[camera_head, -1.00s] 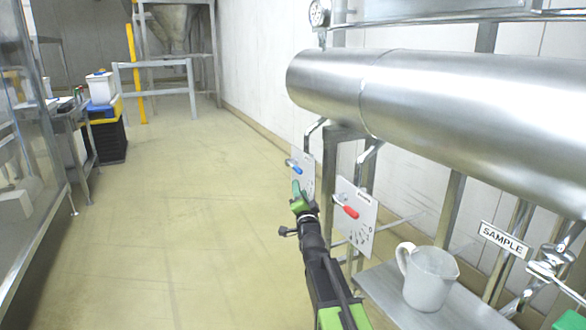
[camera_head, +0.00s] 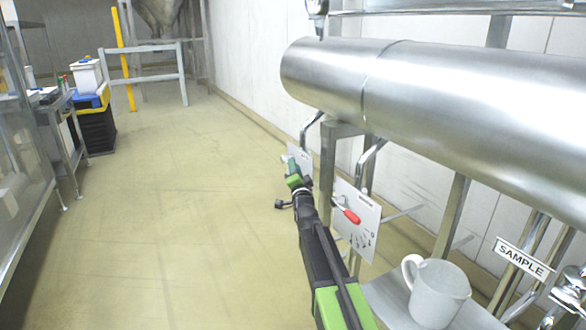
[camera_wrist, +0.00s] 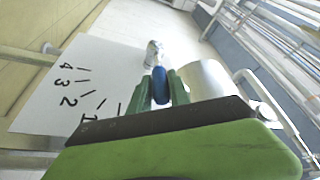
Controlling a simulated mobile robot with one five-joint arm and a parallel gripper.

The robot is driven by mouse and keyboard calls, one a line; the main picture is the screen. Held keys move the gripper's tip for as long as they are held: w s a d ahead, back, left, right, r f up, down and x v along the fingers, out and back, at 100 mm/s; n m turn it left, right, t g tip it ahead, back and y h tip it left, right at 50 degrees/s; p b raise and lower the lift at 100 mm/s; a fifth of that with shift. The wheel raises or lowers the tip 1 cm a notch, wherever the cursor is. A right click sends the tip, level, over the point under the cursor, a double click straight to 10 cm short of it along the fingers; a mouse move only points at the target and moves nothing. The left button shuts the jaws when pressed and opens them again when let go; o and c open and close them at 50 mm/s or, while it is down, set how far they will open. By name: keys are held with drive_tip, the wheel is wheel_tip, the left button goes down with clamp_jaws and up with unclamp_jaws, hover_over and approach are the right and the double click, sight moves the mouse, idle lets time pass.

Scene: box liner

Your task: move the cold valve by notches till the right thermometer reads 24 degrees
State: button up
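The cold valve's blue handle (camera_wrist: 160,86) is between the two fingers of my gripper (camera_wrist: 162,92) in the wrist view, and it fills the gap, so the gripper looks shut on it. Its white plate (camera_wrist: 70,98) carries tick marks and the numbers 1 to 4. Which mark the handle points at is not clear. In the head view my gripper (camera_head: 292,170) covers the blue handle in front of the far plate (camera_head: 304,160). A round gauge (camera_head: 316,8) is cut off at the top edge and its reading cannot be seen.
A red-handled valve (camera_head: 349,215) sits on a nearer plate (camera_head: 362,236). A big steel pipe (camera_head: 450,105) runs above. A white jug (camera_head: 437,295) stands on a shelf by the SAMPLE sign (camera_head: 521,258). The floor (camera_head: 170,220) to the left is clear.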

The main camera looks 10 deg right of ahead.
drive_tip(key=shift+a, duration=0.1)
clamp_jaws()
drive_tip(key=shift+s+a+f, duration=0.1)
drive_tip(key=shift+a, duration=0.05)
idle(0.8)
